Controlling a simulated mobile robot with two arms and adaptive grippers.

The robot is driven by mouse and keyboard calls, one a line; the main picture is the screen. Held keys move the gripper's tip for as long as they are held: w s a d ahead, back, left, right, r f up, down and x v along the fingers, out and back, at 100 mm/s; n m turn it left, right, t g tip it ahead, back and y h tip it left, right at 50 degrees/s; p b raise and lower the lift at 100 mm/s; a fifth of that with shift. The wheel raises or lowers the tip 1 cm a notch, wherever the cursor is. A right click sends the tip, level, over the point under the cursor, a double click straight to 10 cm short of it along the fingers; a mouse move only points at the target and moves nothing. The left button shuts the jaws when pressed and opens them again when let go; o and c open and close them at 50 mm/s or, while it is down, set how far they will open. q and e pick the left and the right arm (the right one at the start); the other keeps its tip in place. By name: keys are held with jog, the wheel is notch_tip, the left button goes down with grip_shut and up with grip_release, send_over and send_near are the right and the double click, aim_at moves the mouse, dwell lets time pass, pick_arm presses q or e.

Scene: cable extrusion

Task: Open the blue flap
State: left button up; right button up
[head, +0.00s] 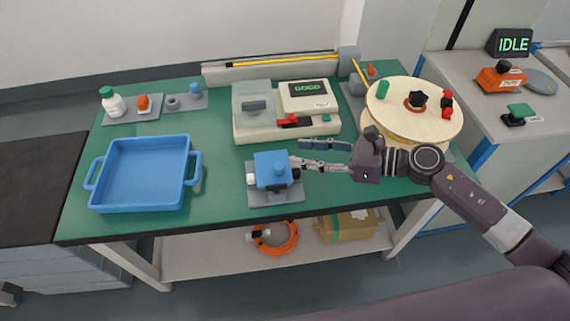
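A small device stands on a grey base plate (275,198) near the front middle of the green table. My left gripper is not in view.
A blue tray (90,188) stands on the left of the table. A cream machine (290,126) with a green display stands behind the flap. A large wooden spool (440,112) is at the right. Small bottles and parts are at the back left.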

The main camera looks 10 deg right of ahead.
aim_at(280, 166)
jog(key=a+f, duration=0.1)
jog(key=a+f+n+g+p, duration=0.1)
jog(key=a+f, duration=0.1)
jog(key=w+a+f+n+p, duration=0.1)
jog(key=f, duration=0.1)
jog(key=shift+a+f+g+h, duration=0.1)
jog(key=shift+a+g+h, duration=0.05)
jog(key=shift+g+h, duration=0.15)
jog(key=shift+w+a+f, duration=0.1)
jog(key=shift+a+f, duration=0.1)
jog(key=shift+a, duration=0.1)
jog(key=shift+c, duration=0.7)
grip_shut()
